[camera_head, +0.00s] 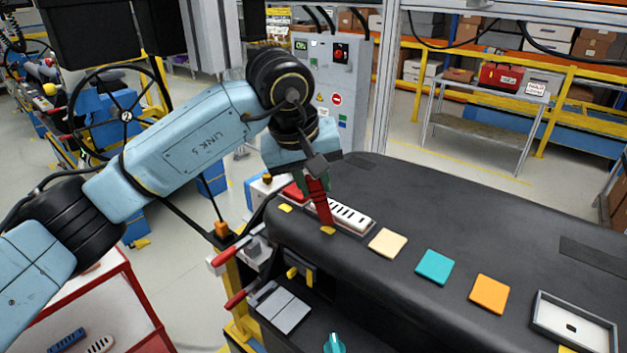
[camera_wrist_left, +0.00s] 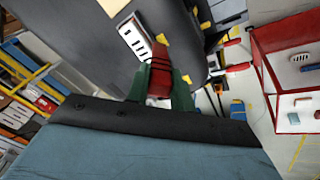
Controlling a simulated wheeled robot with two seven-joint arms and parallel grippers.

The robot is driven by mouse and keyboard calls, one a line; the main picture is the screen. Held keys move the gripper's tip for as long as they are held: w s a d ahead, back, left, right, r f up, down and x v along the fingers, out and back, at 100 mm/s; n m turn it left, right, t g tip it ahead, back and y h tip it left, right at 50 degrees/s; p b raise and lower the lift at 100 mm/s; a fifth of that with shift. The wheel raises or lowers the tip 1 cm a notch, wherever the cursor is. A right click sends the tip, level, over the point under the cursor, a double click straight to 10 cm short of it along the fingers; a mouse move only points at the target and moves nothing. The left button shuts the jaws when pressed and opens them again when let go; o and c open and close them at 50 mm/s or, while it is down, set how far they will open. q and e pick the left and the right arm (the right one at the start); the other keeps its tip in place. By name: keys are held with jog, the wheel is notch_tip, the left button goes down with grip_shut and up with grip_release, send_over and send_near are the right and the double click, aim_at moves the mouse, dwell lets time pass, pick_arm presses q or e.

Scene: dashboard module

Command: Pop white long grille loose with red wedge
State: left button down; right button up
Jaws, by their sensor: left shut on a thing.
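The white long grille (camera_head: 350,217) with dark slots sits in a frame on the dark dashboard top, near its left end. It also shows in the left wrist view (camera_wrist_left: 133,38). My left gripper (camera_head: 317,186) is shut on the red wedge (camera_head: 322,207), which points down with its tip at the near left end of the grille. In the left wrist view the wedge (camera_wrist_left: 160,72) sits between the green fingers and partly overlaps the grille's end. I cannot tell whether the tip touches the grille. My right gripper is not in view.
Cream (camera_head: 387,243), teal (camera_head: 434,267) and orange (camera_head: 489,293) square tiles lie along the dashboard's near edge. An empty-looking framed recess (camera_head: 606,338) is at the right end. Red-tipped levers (camera_head: 222,262) stick out at the left. A red-framed tray (camera_head: 125,300) stands at lower left.

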pick_arm(q)
jog(key=shift+s+f, duration=0.1)
dwell(0.4)
notch_tip(320, 180, up, 2)
jog(key=shift+p, duration=0.55)
jog(key=shift+r+p, duration=1.2)
jog(key=shift+r, duration=1.35)
